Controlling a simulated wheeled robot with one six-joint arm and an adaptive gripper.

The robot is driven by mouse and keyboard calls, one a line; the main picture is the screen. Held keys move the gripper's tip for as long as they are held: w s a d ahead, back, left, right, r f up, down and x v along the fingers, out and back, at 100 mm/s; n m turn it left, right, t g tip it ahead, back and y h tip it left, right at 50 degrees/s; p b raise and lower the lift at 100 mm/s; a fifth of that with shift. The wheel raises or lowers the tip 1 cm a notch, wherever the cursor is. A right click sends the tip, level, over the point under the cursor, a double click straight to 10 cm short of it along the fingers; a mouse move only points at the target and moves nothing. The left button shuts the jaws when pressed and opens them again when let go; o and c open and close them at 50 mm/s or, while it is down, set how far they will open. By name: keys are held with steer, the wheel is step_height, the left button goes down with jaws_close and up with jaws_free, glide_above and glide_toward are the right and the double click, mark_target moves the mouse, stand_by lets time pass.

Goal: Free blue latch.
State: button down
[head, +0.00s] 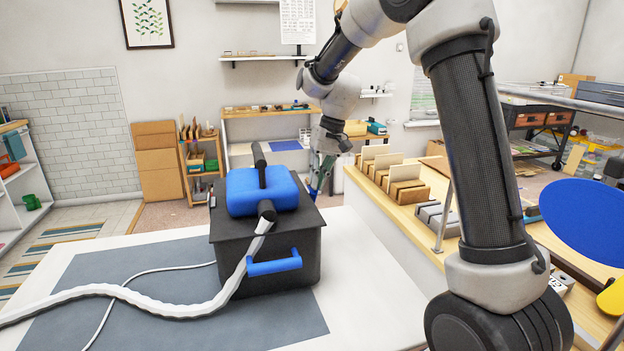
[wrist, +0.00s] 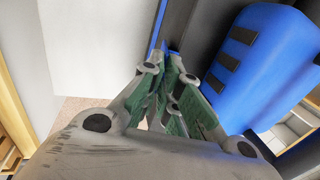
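A black box-shaped machine (head: 262,240) with a blue top (head: 240,195) stands on the table in the head view. A blue latch, seen as a narrow strip, runs along its dark side in the wrist view (wrist: 158,30). In the head view a small blue piece shows by the gripper at the box's far right side. My gripper (head: 318,185) points down there. In the wrist view its fingertips (wrist: 170,62) are close together at the lower end of the blue strip. The fingers hide that end, and I cannot tell whether they grip it.
A blue handle (head: 274,265) is on the near side of the box. A pale hose (head: 190,309) runs from its top to the left. A bench (head: 425,222) with boards in racks stands to the right.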

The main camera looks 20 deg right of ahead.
steer(key=d+f+y, duration=0.6)
steer(key=f+y, duration=0.1)
steer(key=y, duration=0.7)
steer(key=shift+d+f, duration=0.2)
steer(key=shift+f, duration=0.2)
